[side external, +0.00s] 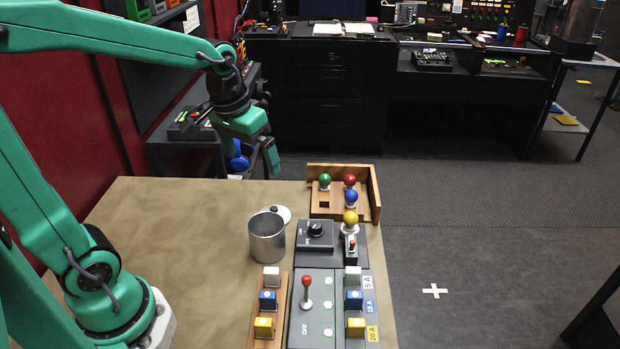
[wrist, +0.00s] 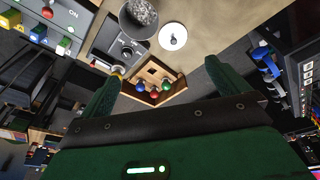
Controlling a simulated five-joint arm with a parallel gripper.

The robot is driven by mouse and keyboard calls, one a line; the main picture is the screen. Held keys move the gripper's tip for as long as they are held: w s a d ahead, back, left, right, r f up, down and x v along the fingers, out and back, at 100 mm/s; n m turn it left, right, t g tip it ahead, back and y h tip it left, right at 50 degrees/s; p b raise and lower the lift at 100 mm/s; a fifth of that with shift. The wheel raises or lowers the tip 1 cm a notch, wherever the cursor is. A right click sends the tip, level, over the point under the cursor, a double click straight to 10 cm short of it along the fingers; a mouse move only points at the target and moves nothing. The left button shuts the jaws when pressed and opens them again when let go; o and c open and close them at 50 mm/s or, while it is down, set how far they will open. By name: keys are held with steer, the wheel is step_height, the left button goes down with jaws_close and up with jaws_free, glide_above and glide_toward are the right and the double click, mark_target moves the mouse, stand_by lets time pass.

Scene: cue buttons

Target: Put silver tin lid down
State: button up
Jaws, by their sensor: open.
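The silver tin (side external: 267,243) stands upright and uncovered on the tan table. Its pale round lid (side external: 283,213), with a small knob, lies on the table just behind the tin, partly hidden by its rim. The wrist view shows the tin's open mouth (wrist: 138,17) with grainy grey contents, and the lid (wrist: 172,38) beside it, apart from the tin. My gripper (side external: 262,158) is raised above the far edge of the table, beyond the tin and lid. Its green fingers are wide apart with nothing between them in the wrist view (wrist: 161,75).
Right of the tin are a grey knob box (side external: 314,236), a wooden tray (side external: 338,208) with coloured balls, and a panel with a red lever (side external: 307,290) between coloured button blocks. The table left of the tin is clear.

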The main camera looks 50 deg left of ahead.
steer(key=s+d+r+m+t, duration=0.2)
steer(key=s+d+r+t, duration=0.1)
steer(key=s, duration=0.7)
steer(key=shift+s+d, duration=0.15)
steer(key=shift+s, duration=0.2)
